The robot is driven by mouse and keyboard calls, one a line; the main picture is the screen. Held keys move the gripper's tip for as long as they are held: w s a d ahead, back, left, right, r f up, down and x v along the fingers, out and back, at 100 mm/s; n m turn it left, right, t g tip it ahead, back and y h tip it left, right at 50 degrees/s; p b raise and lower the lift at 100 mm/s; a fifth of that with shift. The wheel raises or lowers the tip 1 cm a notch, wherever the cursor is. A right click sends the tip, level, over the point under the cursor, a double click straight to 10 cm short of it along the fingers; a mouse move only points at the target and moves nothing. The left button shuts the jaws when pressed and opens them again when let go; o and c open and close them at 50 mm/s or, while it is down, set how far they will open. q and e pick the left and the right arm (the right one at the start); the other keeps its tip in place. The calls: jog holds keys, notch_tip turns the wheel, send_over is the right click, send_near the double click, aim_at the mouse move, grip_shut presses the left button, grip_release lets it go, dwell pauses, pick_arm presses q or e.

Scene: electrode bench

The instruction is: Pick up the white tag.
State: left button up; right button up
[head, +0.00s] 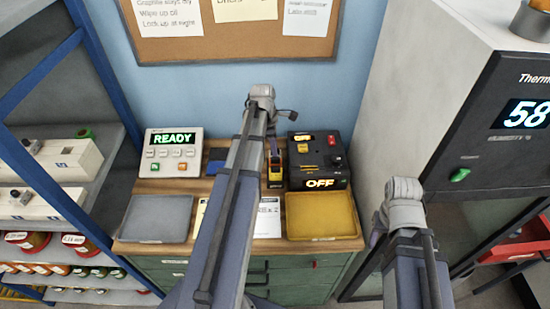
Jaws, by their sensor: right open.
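I cannot pick out a white tag for certain. A printed white sheet (267,217) lies on the wooden bench (182,187), partly covered by my left arm. My left arm crosses the middle of the head view, over the bench; its light grey end (261,94) is high, before the blue wall. The jaws of my left gripper cannot be made out. My right arm stands at the lower right, with its grey end (404,192) before the cabinet, right of the bench. My right gripper is open and apart from the bench items; its fingertips are not clear.
A grey tray (158,218) and a yellow tray (321,216) lie at the bench front. Behind are a READY panel (171,152), a black OFF box (319,160) and a small yellow-black item (275,165). A shelf rack (60,215) stands left, a tall cabinet (440,100) right.

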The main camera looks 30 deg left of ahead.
pick_arm(q)
jog(key=f+b, duration=0.4)
jog(key=f, duration=0.1)
jog(key=shift+w+d, duration=0.15)
jog(key=shift+d, duration=0.1)
jog(key=shift+r, duration=0.15)
grip_shut()
